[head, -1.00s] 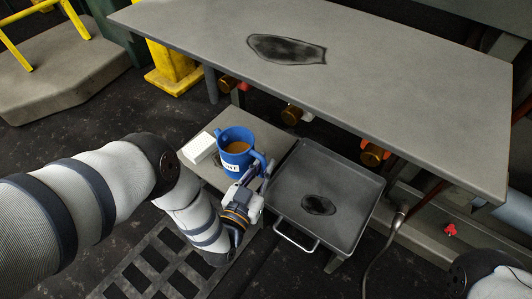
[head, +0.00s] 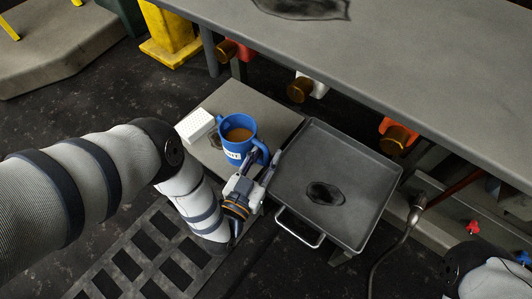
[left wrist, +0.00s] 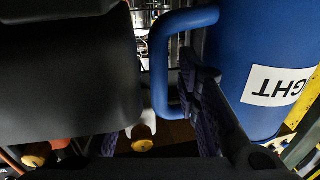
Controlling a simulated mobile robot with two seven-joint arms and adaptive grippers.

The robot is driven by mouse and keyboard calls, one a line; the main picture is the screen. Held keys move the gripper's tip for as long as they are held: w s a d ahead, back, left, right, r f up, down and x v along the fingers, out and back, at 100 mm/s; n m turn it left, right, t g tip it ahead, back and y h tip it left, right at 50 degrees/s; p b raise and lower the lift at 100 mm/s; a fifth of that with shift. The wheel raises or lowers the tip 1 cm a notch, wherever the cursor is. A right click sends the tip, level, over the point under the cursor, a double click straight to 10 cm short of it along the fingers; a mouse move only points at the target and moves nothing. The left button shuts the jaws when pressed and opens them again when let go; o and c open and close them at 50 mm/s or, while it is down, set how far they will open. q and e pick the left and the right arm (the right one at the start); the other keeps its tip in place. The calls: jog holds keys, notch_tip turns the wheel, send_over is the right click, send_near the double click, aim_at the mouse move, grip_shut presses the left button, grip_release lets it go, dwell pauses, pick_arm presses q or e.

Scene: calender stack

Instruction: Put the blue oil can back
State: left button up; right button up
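The blue oil can (head: 230,151) is an open-topped, mug-like can with brown liquid inside and a white label. It is upright at the grey stand (head: 228,102); whether its base touches is unclear. My left gripper (head: 261,165) is at its handle, on the side toward the tray. In the left wrist view the can (left wrist: 240,60) fills the right, and a finger (left wrist: 205,110) lies close against the handle. How tightly the fingers close is hidden. A dark patch (head: 215,141) shows on the stand just left of the can. My right gripper is out of view.
A white block (head: 195,125) lies left of the can. A grey tray (head: 372,205) with a front handle and dark patch adjoins the stand on the right. A long grey bench (head: 400,60) overhangs behind; brass-coloured fittings (head: 300,89) sit below it.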

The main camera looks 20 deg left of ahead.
pick_arm(q)
jog(key=shift+r, duration=0.2)
jog(key=s+a+p, duration=0.2)
jog(key=s+p, duration=0.2)
jog(key=s, duration=0.7)
jog(key=shift+s, duration=0.4)
